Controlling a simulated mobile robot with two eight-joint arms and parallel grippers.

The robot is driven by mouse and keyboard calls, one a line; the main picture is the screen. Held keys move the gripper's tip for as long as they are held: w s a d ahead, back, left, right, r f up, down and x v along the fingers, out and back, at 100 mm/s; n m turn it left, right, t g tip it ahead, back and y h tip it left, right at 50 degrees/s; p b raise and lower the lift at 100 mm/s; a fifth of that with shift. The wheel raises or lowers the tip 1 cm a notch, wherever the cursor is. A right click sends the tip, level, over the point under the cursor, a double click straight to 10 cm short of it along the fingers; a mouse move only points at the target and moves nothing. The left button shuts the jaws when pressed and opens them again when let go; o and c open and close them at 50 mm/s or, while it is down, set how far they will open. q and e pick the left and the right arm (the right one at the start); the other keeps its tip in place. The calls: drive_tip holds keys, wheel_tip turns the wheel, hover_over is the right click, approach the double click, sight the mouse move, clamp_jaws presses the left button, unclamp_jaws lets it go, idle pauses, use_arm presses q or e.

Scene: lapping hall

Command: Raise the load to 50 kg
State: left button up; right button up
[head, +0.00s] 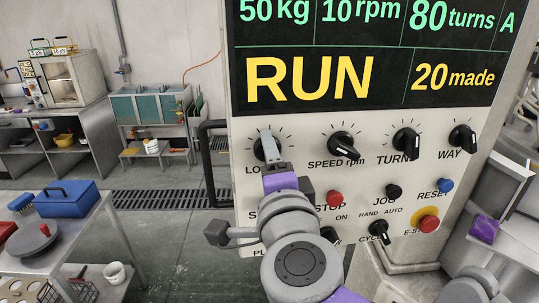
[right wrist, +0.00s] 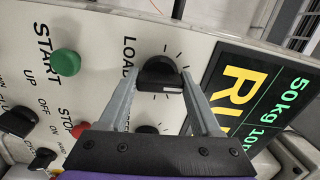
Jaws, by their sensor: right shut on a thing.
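The LOAD knob (right wrist: 158,72) is a black dial on the pale control panel (head: 310,125), ringed by tick marks. My right gripper (head: 268,143) is on this knob in the head view and hides part of it. In the right wrist view the two grey fingers of my right gripper (right wrist: 161,80) stand on either side of the knob, shut on it. I cannot make out its pointer direction for sure. The display (head: 365,60) above reads 50 kg, 10 rpm, 80 turns, A, with RUN and 20 made below.
The SPEED knob (head: 341,146) sits close to the right of LOAD, then more knobs. Below are a red STOP button (head: 334,198), JOG, a blue RESET button (head: 446,185) and a red emergency stop (head: 429,223). A bench with a blue box (head: 66,199) stands left.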

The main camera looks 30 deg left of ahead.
drive_tip(key=shift+m, duration=0.6)
drive_tip(key=o, duration=1.4)
drive_tip(key=shift+b+v, duration=0.7)
drive_tip(key=shift+v, duration=4.7)
